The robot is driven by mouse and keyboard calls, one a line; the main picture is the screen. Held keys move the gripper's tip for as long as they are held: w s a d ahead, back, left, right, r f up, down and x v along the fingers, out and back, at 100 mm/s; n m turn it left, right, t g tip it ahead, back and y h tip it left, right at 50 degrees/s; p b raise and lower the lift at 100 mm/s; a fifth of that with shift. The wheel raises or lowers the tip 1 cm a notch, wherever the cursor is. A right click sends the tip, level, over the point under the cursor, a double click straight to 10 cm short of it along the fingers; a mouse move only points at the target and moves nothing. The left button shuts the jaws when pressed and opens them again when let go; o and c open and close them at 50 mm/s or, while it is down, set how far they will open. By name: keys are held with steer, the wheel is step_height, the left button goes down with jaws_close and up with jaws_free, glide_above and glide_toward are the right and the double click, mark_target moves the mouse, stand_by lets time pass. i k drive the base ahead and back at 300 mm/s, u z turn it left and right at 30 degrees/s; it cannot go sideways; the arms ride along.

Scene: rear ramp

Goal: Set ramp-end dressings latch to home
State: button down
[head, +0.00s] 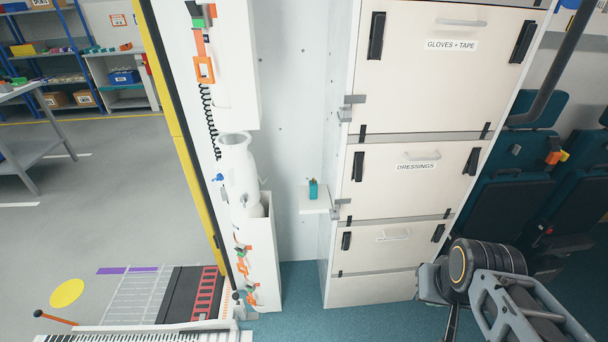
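The dressings drawer front (410,185) is a cream panel with a "DRESSINGS" label and a pale handle, in the middle of the white cabinet. Its ramp-end latch (358,166) is a black bar at the panel's left edge, the side towards the ramp, and stands about upright in the picture. A matching black latch (472,162) stands at the panel's right edge, leaning slightly. The panel looks closed. My arm shows at the lower right, in front of the cabinet's lower right corner and apart from the ramp-end latch. I cannot make out my gripper's fingers.
The "GLOVES + TAPE" panel (440,75) is above, and a smaller panel (390,250) below, both with black side latches. A small shelf (314,199) holding a teal item (313,188) juts out left of the dressings panel. Teal seats (515,180) stand right. Blue floor (340,320) is open in front.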

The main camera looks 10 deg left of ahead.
mark_target(358, 166)
steer(key=u, duration=1.8)
steer(key=i, duration=1.25)
steer(key=z, duration=1.55)
